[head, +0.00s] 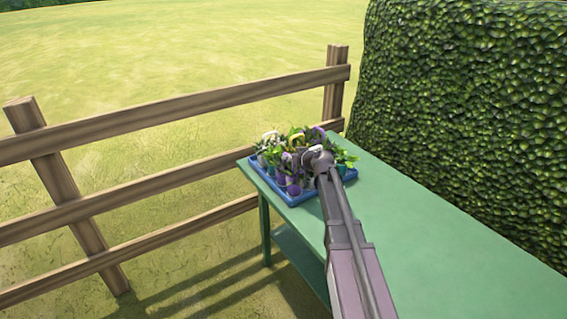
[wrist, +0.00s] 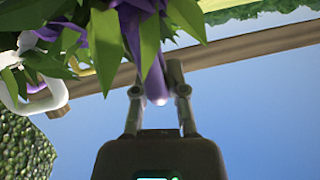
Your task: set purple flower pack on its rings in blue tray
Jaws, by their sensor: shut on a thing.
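The purple flower pack (head: 292,184) has purple pots and dark leafy tops, and shows at the front of the blue tray (head: 292,202) in the head view. In the wrist view, purple petals, green leaves and a smooth purple handle (wrist: 156,88) hang close ahead. My gripper (wrist: 157,92) is shut on that purple handle. In the head view my gripper (head: 318,158) is over the right part of the tray, and my arm covers part of it. The rings are hidden. I cannot tell whether the pack's base touches the tray.
Other flower packs crowd the tray, with white (head: 268,138) and yellow (head: 295,133) handles. A white handle (wrist: 50,97) is near my gripper at left in the wrist view. The green table (head: 430,240) is bare to the right. A wooden fence and hedge stand behind.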

